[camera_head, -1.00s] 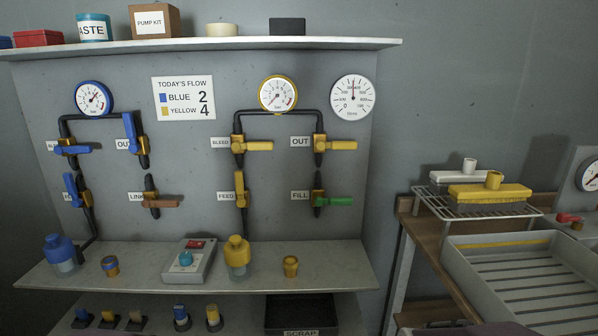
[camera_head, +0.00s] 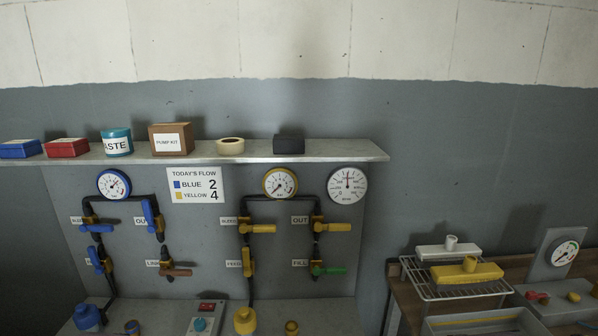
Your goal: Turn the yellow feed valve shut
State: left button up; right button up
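The yellow feed valve (camera_head: 247,262) is on the yellow pipe loop, at the lower left of that loop, beside a label reading FEED. Its yellow handle stands upright, in line with the vertical pipe. Above it the yellow bleed valve handle (camera_head: 259,229) lies level, pointing right. The yellow out valve handle (camera_head: 334,227) also lies level. The green fill valve handle (camera_head: 330,270) lies level at the lower right. The yellow-rimmed gauge (camera_head: 280,184) sits above the loop. Neither of my grippers is in view.
A shelf (camera_head: 230,153) above the panel holds boxes, a tin and a tape roll. A bench with a wire rack (camera_head: 450,287) stands at the right.

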aim_at(245, 260)
jog(key=i+l+u, duration=0.1)
jog(key=i+u, duration=0.25)
jog(key=i+l+u, duration=0.1)
jog(key=u, duration=0.25)
jog(key=i+l, duration=0.1)
jog(key=i, duration=0.2)
